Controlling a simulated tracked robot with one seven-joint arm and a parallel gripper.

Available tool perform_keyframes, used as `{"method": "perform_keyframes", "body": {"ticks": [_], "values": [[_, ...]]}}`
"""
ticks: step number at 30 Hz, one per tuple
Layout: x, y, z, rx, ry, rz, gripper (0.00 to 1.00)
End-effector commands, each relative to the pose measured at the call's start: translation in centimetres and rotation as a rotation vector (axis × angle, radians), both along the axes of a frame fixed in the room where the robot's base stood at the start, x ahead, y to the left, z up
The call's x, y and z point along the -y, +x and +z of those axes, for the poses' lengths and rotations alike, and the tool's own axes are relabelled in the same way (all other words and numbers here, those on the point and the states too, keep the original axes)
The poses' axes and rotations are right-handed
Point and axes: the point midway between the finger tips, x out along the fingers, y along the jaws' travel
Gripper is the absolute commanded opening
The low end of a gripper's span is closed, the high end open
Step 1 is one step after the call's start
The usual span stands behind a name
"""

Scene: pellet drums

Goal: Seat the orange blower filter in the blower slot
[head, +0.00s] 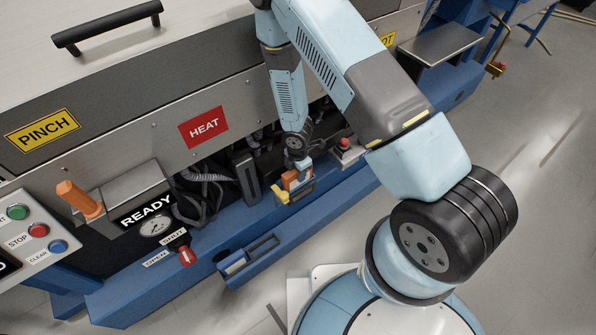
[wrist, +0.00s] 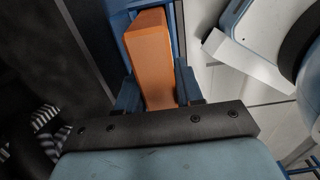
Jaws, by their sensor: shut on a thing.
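The orange blower filter (wrist: 150,58) is a long orange block held between the two blue fingers of my gripper (wrist: 158,90) in the wrist view. Its far end points toward a blue frame (wrist: 116,22) behind it; I cannot tell whether they touch. In the head view my gripper (head: 292,187) hangs low before the machine's front, with a small part of the orange filter (head: 290,177) showing. A blue framed opening (head: 247,258) lies on the floor side, left of and below the gripper. I cannot tell for sure that it is the blower slot.
The machine front carries hoses (head: 203,185), a dark upright box (head: 246,178) and a blue lower rail (head: 215,235). A gauge (head: 155,226), a red lever (head: 185,256) and an orange handle (head: 78,198) stand at left. A red button (head: 344,144) is right of the gripper.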

Motion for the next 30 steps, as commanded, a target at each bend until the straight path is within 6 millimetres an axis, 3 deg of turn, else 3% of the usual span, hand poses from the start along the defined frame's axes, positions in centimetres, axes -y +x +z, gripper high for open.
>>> {"method": "perform_keyframes", "body": {"ticks": [30], "values": [[0.0,0.0,-2.1,0.0,0.0,0.0,0.0]]}}
